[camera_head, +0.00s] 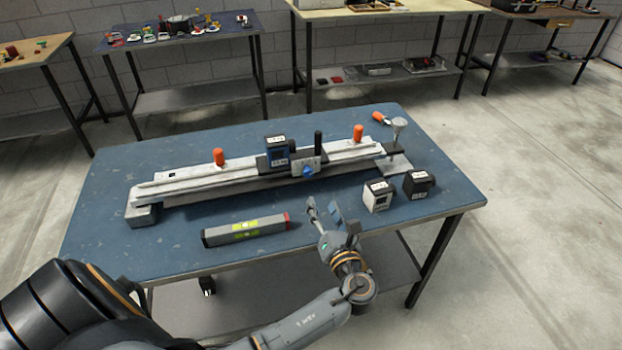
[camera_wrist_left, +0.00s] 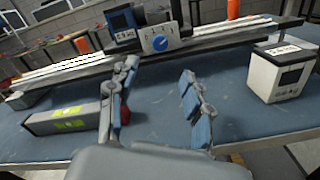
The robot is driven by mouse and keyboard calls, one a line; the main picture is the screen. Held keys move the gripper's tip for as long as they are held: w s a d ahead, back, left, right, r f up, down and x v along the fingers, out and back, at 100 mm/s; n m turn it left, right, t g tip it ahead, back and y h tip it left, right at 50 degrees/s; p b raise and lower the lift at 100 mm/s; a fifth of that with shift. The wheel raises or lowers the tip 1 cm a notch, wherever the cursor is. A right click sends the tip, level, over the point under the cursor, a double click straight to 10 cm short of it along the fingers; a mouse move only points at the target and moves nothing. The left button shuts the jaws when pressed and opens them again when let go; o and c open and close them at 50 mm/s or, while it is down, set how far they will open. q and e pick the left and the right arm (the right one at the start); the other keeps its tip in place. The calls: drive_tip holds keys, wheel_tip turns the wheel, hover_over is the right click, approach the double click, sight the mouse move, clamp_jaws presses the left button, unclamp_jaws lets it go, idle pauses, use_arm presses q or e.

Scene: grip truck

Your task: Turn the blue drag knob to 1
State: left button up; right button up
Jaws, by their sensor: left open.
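The blue drag knob (camera_head: 309,170) sits on the front of a pale block on the long rail device, which lies across the table. My right gripper is not in view.
A grey bar with yellow-green labels (camera_head: 245,230) lies left of my gripper. A white block (camera_head: 377,197) and a black block (camera_head: 418,185) stand to the right. Orange handles (camera_head: 218,157) and a black lever (camera_head: 318,141) rise from the rail device.

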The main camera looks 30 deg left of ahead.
sight(309, 175)
use_arm(q)
drive_tip(key=x, duration=1.1)
drive_tip(key=shift+a, duration=0.1)
clamp_jaws()
